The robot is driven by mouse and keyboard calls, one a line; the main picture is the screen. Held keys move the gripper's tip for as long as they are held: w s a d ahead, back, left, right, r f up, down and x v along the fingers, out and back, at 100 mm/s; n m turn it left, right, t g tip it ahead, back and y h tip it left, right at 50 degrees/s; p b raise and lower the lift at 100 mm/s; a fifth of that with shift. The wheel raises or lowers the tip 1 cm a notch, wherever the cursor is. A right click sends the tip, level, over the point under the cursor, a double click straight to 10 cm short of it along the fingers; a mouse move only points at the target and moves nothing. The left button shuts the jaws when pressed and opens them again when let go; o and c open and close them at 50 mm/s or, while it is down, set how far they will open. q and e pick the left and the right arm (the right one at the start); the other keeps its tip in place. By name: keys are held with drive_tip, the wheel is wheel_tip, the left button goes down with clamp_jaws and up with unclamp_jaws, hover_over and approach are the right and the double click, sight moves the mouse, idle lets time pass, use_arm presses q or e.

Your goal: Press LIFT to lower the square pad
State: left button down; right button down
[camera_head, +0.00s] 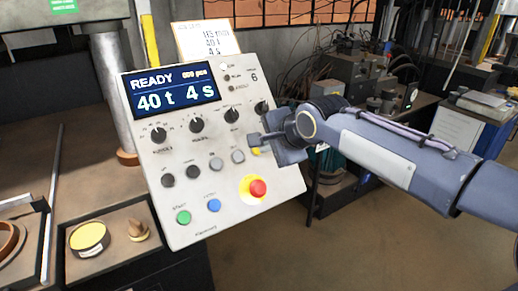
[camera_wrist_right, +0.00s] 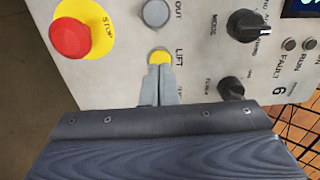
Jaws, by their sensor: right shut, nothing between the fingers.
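The control panel (camera_head: 215,165) stands tilted in the middle of the head view, its screen (camera_head: 170,90) reading READY, 40 t, 4 s. The yellow LIFT button (camera_wrist_right: 160,57) shows at upper middle in the wrist view, with its label beside it. In the head view the yellow button (camera_head: 256,151) is partly hidden by my right gripper (camera_head: 262,138). My right gripper (camera_wrist_right: 160,70) is shut and empty, its fingertips overlapping the button's near edge in the wrist view. I cannot tell whether they touch it. I cannot make out the square pad. My left gripper is not in view.
A red STOP button (camera_head: 258,188) on a yellow base sits below LIFT. Green (camera_head: 183,217) and blue (camera_head: 214,205) buttons are lower left. Grey buttons and black knobs lie around. A card (camera_head: 207,40) stands above the panel. A tray with a yellow disc (camera_head: 89,238) is at left.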

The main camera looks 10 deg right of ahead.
drive_tip(key=shift+b+x, duration=0.35)
drive_tip(key=shift+x, duration=0.65)
idle(0.5)
drive_tip(key=p+v, duration=0.2)
drive_tip(key=v, duration=0.6)
idle(0.7)
